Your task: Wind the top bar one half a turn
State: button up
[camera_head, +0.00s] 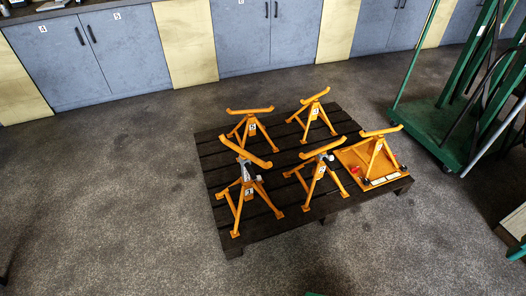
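Several orange stands are on a dark slatted pallet (285,226), each with a curved bar across its top. The front-left stand's top bar (243,152) is tilted, its left end higher in the picture, above a grey neck (246,172). The front-middle stand's top bar (321,149) also has grey metal below it. The back-left top bar (250,111), back-right top bar (315,96) and right top bar (380,132) stand behind and beside them. The right stand is on an orange base plate (350,158). Small labels are on the stands, too small to read surely. My gripper is not in view.
Blue-grey cabinets (130,52) line the back wall. A green trolley (430,125) with upright bars stands at the right. A small red item (356,170) is on the orange plate. The grey floor (120,200) left of the pallet is clear.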

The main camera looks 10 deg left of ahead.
aim_at(244, 155)
jog(key=z, duration=1.8)
jog(key=k, duration=1)
jog(key=u, duration=1.8)
jog(key=i, duration=1)
